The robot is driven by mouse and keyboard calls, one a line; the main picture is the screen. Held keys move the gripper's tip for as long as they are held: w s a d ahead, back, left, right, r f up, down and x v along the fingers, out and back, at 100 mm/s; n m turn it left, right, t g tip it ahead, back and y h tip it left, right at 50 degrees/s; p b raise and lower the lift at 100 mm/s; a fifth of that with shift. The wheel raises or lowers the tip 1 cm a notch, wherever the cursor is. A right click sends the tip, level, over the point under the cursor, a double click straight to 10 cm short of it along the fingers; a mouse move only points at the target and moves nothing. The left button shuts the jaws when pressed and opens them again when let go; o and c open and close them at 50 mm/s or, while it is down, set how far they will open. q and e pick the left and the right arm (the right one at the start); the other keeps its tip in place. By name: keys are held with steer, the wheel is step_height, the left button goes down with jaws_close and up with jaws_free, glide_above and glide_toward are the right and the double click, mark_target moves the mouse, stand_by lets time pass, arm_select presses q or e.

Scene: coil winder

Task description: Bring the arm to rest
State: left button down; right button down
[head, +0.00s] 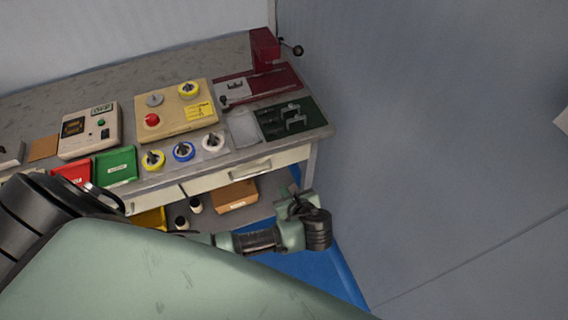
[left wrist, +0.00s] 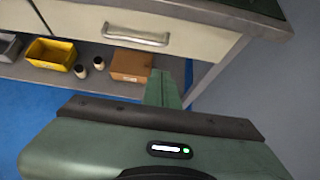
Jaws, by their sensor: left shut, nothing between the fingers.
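My left gripper (head: 294,196) is at the end of my green and dark arm, in front of the bench's right end and lower than its top. In the left wrist view its green fingers (left wrist: 164,88) are together with nothing between them. They point toward the space under the drawer (left wrist: 140,25), with the brown box (left wrist: 131,65) just to their left. The gripper seems apart from the bench. A large green link of my arm covers the lower part of the head view. My right gripper is not in view.
The bench (head: 245,153) holds a red winder (head: 264,50), a beige panel with a red button (head: 170,112), several spools, red and green bins (head: 116,166) and a dark tool tray (head: 290,118). A yellow bin (left wrist: 51,55) stands on the lower shelf. A grey wall (head: 430,130) is at right.

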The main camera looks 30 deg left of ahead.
arm_select(q)
steer(key=s+a+f+n+g+h, duration=0.1)
steer(key=s+f+n+h, duration=0.15)
steer(key=s+f, duration=0.45)
steer(key=s+f+n+g+h+b, duration=0.1)
steer(key=s+f+n+g, duration=0.2)
steer(key=f, duration=0.7)
steer(key=s+a+f+n+h, duration=0.15)
steer(key=s+f+n, duration=0.3)
steer(key=f, duration=0.45)
steer(key=s+f+n+h, duration=0.1)
steer(key=s+f+n, duration=0.2)
steer(key=s, duration=0.4)
steer(key=s+f+n+g+h, duration=0.1)
steer(key=s+f+n, duration=0.3)
steer(key=s+n, duration=0.2)
steer(key=s+f+n+h+b, duration=0.1)
steer(key=s+f+n, duration=0.2)
steer(key=s, duration=0.5)
steer(key=shift+s+d+f+n+g, duration=0.2)
steer(key=shift+s+n+g, duration=0.15)
steer(key=shift+n, duration=0.45)
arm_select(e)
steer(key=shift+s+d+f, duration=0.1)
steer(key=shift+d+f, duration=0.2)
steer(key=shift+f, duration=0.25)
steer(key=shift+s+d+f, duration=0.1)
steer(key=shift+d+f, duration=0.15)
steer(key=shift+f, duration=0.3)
